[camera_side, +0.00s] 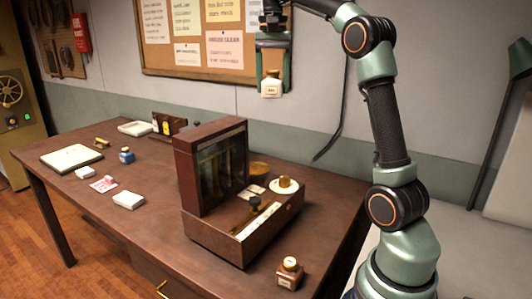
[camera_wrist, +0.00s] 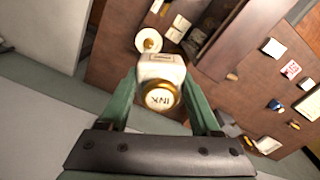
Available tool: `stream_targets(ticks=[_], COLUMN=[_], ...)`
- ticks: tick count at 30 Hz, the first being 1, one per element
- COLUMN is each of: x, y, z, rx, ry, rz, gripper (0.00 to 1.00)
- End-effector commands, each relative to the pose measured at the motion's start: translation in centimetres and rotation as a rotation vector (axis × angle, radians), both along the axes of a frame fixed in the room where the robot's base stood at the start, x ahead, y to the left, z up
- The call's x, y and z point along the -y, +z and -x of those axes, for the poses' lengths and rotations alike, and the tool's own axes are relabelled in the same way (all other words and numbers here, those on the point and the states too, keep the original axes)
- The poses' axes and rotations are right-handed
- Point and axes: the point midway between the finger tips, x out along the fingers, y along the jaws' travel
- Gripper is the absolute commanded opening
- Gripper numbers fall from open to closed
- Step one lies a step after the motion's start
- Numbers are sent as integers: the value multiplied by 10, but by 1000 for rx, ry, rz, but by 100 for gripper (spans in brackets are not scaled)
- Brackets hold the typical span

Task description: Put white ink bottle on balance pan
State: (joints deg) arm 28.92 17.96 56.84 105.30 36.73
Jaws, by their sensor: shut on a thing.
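My gripper (camera_side: 272,73) is shut on a white ink bottle (camera_side: 271,88) and holds it upright, high above the table in front of the pinboard. In the wrist view the bottle (camera_wrist: 162,69) sits between the green fingers, its gold cap marked INK toward the camera. The balance (camera_side: 210,165) is a dark wooden case with a glass front on a wooden base. A round pale pan (camera_side: 292,188) with a brass piece at its middle is at the base's right end. The pan also shows in the wrist view (camera_wrist: 141,46), just beyond the bottle. The bottle is well clear of it.
A brown ink bottle (camera_side: 289,273) stands at the table's front right. A brass-coloured round thing (camera_side: 258,170) is partly hidden behind the balance. A blue bottle (camera_side: 126,155), a white block (camera_side: 129,200) and a pad (camera_side: 71,158) lie to the left. The tall case is an obstacle.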

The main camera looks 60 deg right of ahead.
Motion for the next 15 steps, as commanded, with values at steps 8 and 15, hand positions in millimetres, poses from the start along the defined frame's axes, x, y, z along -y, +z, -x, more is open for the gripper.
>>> stream_targets(ticks=[8,15], x=[24,34], y=[-18,-33], z=[-48,-69], rx=[-2,2], ry=[149,234], rz=[-2,0], gripper=[7,7])
